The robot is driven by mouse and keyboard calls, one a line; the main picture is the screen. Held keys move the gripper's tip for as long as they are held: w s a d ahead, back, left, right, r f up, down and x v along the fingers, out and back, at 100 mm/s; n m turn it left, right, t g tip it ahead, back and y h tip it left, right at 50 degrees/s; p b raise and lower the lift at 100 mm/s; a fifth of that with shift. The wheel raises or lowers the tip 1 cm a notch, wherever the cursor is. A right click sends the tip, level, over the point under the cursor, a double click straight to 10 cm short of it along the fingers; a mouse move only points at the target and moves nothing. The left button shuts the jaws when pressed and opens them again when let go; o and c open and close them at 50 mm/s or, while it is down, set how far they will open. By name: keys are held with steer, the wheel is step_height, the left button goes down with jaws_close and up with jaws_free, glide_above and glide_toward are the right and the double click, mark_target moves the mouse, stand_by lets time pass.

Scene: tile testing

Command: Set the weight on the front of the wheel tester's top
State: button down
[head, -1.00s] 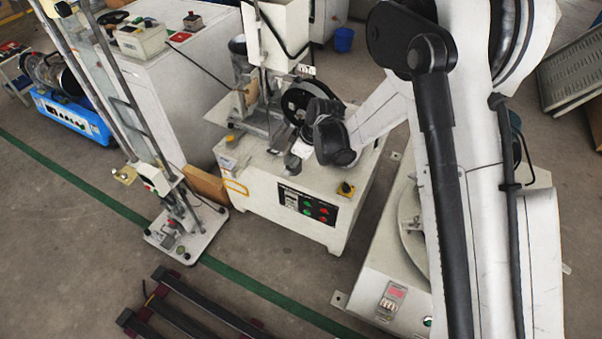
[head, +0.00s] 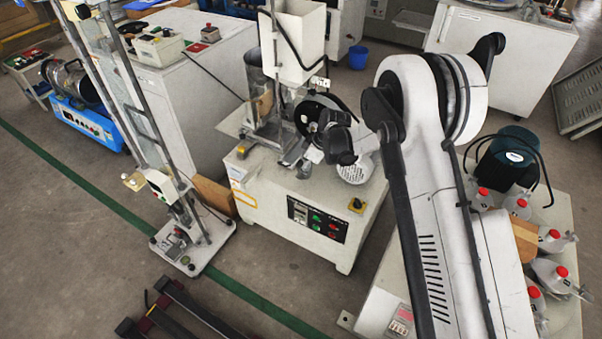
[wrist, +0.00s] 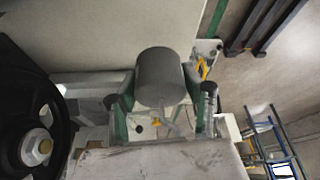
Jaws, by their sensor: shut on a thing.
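The wheel tester is the cream machine (head: 300,190) in the middle of the head view, with a black wheel (head: 318,115) on top and a front panel of buttons. In the wrist view the weight is a plain grey cylinder (wrist: 160,77). My gripper (wrist: 160,98) is shut on it, one finger at each side. The tester's pale top (wrist: 95,35) shows beyond the weight, and the black wheel (wrist: 30,130) is close by at the left. I cannot tell whether the weight touches the top.
A clear upright hopper (head: 268,100) stands at the tester's back left. A tall rail stand (head: 140,110) is to the left. Black floor rails (head: 175,310) lie at the front.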

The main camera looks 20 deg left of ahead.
mark_target(304, 181)
steer(key=shift+w+f, duration=0.2)
steer(key=shift+w, duration=0.1)
steer(key=shift+f+b, duration=0.65)
steer(key=shift+f, duration=1.3)
steer(key=shift+f, duration=0.1)
steer(key=c, duration=1)
jaws_free()
steer(key=shift+o, duration=0.2)
steer(key=p+v, duration=0.2)
steer(key=v, duration=1)
steer(key=shift+p, duration=0.35)
